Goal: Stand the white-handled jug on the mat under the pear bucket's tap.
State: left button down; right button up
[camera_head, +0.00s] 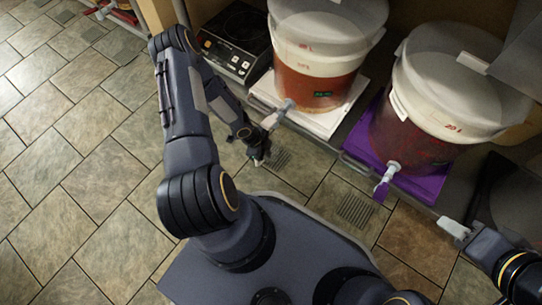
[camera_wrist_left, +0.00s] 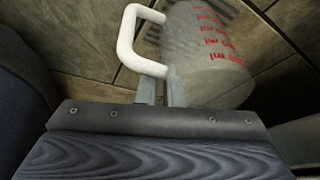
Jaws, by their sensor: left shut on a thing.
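The clear jug (camera_wrist_left: 215,60) with red markings and a white handle (camera_wrist_left: 127,40) is in the left wrist view. My left gripper (camera_wrist_left: 167,88) is shut on the handle's lower part. In the head view my left gripper (camera_head: 262,152) is low in front of the left bucket (camera_head: 318,75), near its tap (camera_head: 284,108); the jug is hard to make out there. The left bucket holds orange-red liquid, with a small green label too small to read. Dark slotted patches (camera_head: 281,158), (camera_head: 356,210) lie below the taps.
The left bucket stands on a white board (camera_head: 328,122), the right on a purple one (camera_head: 415,184). A black hot plate (camera_head: 235,40) is left of the buckets. My right gripper (camera_head: 453,228) is near the right bucket's front.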

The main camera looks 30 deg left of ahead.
pick_arm(q)
jog(key=shift+w+d+f+b, duration=0.4)
jog(key=shift+d+f+b, duration=0.15)
jog(key=shift+d+f, duration=0.25)
jog(key=c, duration=1.5)
grip_release()
jog(key=shift+c, duration=0.2)
jog(key=shift+a, duration=0.1)
jog(key=p+v, duration=0.4)
jog(key=v, duration=0.2)
jog(key=shift+s+r, duration=0.1)
jog(key=shift+r, duration=0.2)
jog(key=shift+s+a+r+p, duration=0.15)
jog(key=shift+a+r+p, duration=0.1)
jog(key=shift+r+p, duration=0.25)
